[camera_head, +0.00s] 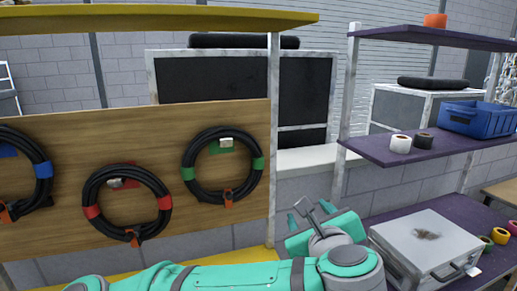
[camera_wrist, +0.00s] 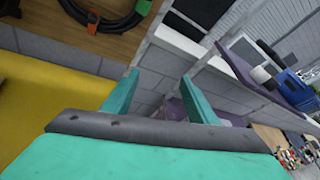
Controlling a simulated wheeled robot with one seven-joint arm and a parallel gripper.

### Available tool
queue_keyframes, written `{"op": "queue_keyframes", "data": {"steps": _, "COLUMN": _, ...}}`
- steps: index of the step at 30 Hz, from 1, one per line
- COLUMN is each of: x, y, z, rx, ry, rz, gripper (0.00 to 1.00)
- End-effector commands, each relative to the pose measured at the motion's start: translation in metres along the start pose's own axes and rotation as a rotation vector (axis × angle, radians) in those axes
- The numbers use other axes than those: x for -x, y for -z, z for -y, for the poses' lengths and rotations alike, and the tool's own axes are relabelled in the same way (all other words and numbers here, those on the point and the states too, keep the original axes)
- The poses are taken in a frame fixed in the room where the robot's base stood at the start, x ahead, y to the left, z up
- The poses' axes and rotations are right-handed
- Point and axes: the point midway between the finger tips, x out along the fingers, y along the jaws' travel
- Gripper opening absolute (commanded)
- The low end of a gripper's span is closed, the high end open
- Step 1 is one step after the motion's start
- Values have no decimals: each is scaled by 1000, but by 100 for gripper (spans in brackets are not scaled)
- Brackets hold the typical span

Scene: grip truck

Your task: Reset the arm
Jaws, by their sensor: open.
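My gripper (camera_wrist: 158,82) shows in the wrist view with its two teal fingers spread apart and nothing between them. In the head view my teal arm reaches in from the bottom, and its wrist end is in front of the gap between the wooden cable board (camera_head: 150,140) and the purple shelf rack (camera_head: 400,150).
Coiled black cables hang on the board, one with green bands (camera_head: 188,173) and one with red bands (camera_head: 92,212). A silver case (camera_head: 410,235) lies on the lower purple shelf, close right of my arm. A blue bin (camera_head: 478,122) stands on the middle shelf.

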Motion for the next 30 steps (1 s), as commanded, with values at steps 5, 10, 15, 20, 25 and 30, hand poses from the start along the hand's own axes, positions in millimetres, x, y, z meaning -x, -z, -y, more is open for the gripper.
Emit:
{"op": "queue_keyframes", "data": {"steps": 5, "x": -2, "y": 29, "z": 30, "rx": 223, "ry": 149, "rz": -103, "gripper": 53}}
{"op": "queue_keyframes", "data": {"steps": 10, "x": 0, "y": 47, "z": 54, "rx": 445, "ry": 274, "rz": -193, "gripper": 53}}
{"op": "queue_keyframes", "data": {"steps": 15, "x": 3, "y": 60, "z": 72, "rx": 672, "ry": 380, "rz": -276, "gripper": 53}}
{"op": "queue_keyframes", "data": {"steps": 20, "x": 5, "y": 69, "z": 82, "rx": 888, "ry": 459, "rz": -345, "gripper": 53}}
{"op": "queue_keyframes", "data": {"steps": 25, "x": 6, "y": 78, "z": 83, "rx": 1115, "ry": 523, "rz": -407, "gripper": 53}}
{"op": "queue_keyframes", "data": {"steps": 30, "x": 4, "y": 87, "z": 75, "rx": 1341, "ry": 568, "rz": -454, "gripper": 53}}
